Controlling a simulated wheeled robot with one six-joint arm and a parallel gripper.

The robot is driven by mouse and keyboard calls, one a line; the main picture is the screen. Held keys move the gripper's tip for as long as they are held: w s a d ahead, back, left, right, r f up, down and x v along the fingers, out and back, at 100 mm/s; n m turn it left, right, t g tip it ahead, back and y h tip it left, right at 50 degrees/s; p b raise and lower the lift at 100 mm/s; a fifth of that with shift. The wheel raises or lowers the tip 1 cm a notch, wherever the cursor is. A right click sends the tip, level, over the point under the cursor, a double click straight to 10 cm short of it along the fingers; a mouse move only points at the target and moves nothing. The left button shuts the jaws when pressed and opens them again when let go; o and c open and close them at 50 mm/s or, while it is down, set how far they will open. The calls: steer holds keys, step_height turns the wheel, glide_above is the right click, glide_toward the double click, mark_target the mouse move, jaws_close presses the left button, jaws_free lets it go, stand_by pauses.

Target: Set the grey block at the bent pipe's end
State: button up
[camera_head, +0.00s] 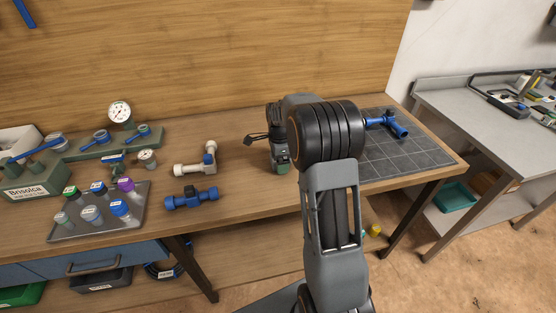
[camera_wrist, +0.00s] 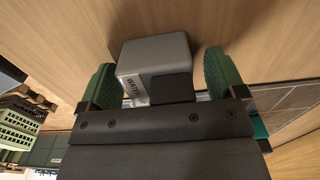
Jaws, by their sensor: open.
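A grey block (camera_wrist: 155,52) with a white label shows in the wrist view, between the two green fingertips of my gripper (camera_wrist: 160,80). The fingers are open; a gap shows on the right side, and contact on the left cannot be told. In the head view my gripper (camera_head: 279,160) is low over the middle of the bench, partly behind my arm, and the block cannot be made out clearly there. A white bent pipe (camera_head: 190,170) with a blue fitting lies on the bench to the left of my gripper.
A blue valve (camera_head: 191,199) lies in front of the bent pipe. A tray (camera_head: 90,230) of capped bottles and a green manifold with a gauge (camera_head: 120,112) stand at the left. A dark gridded mat (camera_head: 430,158) with a blue fitting (camera_head: 388,123) lies at the right.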

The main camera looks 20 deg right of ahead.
steer(key=c, duration=1.4)
steer(key=shift+r, duration=0.1)
